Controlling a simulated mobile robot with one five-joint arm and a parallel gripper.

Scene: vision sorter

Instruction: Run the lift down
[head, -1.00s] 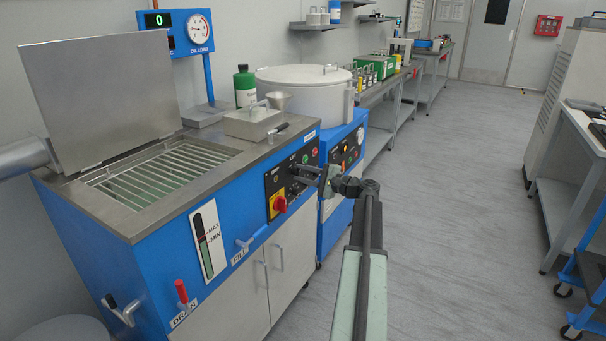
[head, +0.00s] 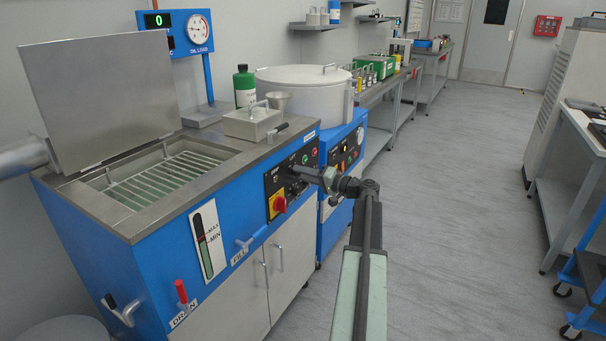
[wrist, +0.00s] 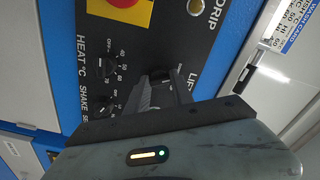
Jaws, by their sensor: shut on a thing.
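The blue tank unit (head: 130,250) stands at the left with its lid (head: 100,85) up. Its wire rack (head: 160,182), carried by the lift, sits inside the open tank, a little below the rim. My gripper (head: 296,169) reaches the black control panel (head: 272,181) on the unit's front. In the wrist view my gripper (wrist: 158,88) is shut on a dark lift control (wrist: 161,73) beside a partly hidden label reading "LIF". The fingers cover most of that control, so its position cannot be told.
A red and yellow switch (head: 278,204) and heat and shake knobs (wrist: 104,66) are close to the fingers. The aisle floor (head: 450,200) is clear.

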